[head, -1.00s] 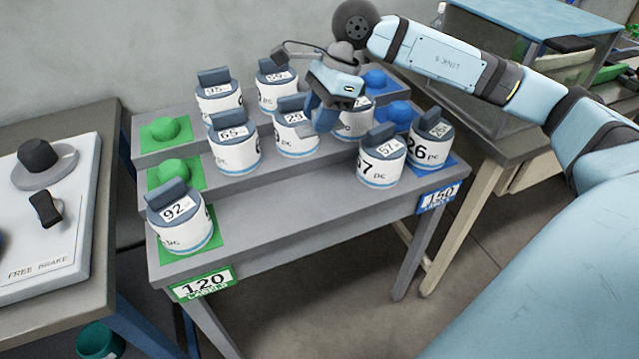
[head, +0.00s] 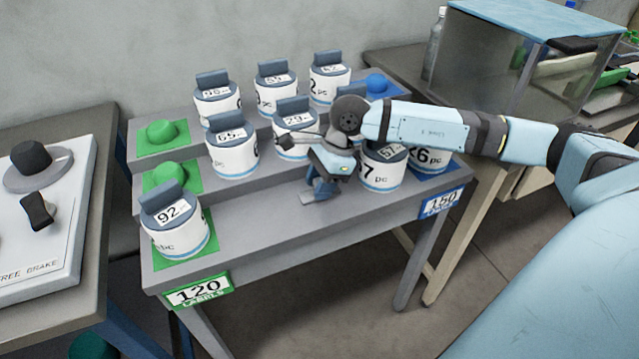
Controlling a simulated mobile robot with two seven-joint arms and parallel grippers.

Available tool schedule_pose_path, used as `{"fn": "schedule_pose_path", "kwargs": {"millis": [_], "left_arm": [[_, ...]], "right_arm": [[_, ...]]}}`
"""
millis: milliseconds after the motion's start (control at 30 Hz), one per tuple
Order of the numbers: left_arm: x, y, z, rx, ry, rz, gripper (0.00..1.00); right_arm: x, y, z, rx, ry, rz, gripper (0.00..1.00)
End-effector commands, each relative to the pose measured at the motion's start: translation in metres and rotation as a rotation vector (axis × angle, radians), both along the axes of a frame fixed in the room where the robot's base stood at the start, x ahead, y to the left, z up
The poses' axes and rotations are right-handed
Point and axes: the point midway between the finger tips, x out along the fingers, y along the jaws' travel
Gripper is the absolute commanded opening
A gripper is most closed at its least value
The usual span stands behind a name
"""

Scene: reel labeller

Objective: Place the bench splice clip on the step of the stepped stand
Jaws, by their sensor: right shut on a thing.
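The stepped stand (head: 240,235) is a grey table with three levels. My right gripper (head: 318,190) is over its lowest, front step, just left of the canister marked 57 (head: 382,168). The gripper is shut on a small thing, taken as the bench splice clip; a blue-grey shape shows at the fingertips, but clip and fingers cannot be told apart. Whether it touches the step cannot be told. My left gripper is not in view.
Labelled canisters stand on all levels, among them 92 (head: 174,222), 65 (head: 233,150) and 29 (head: 293,120). Green pads with domes (head: 161,132) line the left end. A blue dome (head: 376,83) is at the right. The front step is bare between 92 and the gripper.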

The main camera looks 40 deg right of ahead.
Motion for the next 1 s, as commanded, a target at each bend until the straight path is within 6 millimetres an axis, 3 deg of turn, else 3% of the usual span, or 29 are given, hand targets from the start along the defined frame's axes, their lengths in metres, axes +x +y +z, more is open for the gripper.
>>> {"fn": "schedule_pose_path", "kwargs": {"millis": [300,333,433,800,1000], "left_arm": [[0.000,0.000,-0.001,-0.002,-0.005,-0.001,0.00],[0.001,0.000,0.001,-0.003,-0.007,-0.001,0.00],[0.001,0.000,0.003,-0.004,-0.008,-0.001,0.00],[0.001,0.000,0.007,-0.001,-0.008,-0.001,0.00],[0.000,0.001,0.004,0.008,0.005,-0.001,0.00]], "right_arm": [[0.000,0.000,-0.003,0.000,-0.001,0.000,0.13],[0.000,0.000,-0.002,0.000,-0.001,0.000,0.40],[0.000,0.000,-0.001,0.000,-0.001,0.000,0.61],[0.000,-0.002,0.006,-0.001,-0.002,-0.001,0.61],[-0.003,-0.015,0.039,-0.003,-0.004,-0.001,0.61]]}}
